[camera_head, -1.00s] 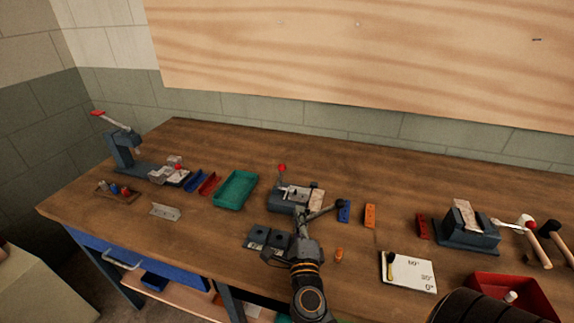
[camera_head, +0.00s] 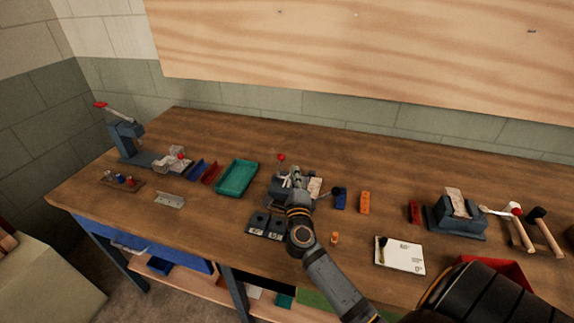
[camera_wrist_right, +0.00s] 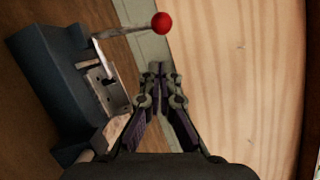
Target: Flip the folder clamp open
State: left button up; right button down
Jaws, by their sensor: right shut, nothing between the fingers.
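The folder (camera_head: 273,198) is a grey-blue block device in the middle of the bench, partly hidden behind my right gripper. Its clamp lever ends in a red ball (camera_head: 281,157) that stands up above the block. In the right wrist view the folder (camera_wrist_right: 62,85) lies to the left, and its lever runs right to the red ball (camera_wrist_right: 162,23). My right gripper (camera_head: 297,180) is over the folder, to the right of the lever. In the wrist view its fingertips (camera_wrist_right: 155,68) are together and empty, below the red ball and apart from it. My left gripper is out of view.
A teal tray (camera_head: 236,178) lies left of the folder. A vise-like device (camera_head: 456,215) and mallets are farther right. A wood panel (camera_head: 370,55) rises behind.

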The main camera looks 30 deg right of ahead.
jog(key=shift+w+a+r, duration=0.2)
jog(key=shift+w+r, duration=0.05)
jog(key=shift+w, duration=0.3)
jog(key=shift+w+a+r, duration=0.2)
jog(key=shift+w+r, duration=0.05)
jog(key=shift+w, duration=0.3)
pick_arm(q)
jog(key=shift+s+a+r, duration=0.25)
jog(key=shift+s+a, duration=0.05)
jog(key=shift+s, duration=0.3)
pick_arm(e)
jog(key=shift+w+a, duration=0.15)
jog(key=shift+w, duration=0.25)
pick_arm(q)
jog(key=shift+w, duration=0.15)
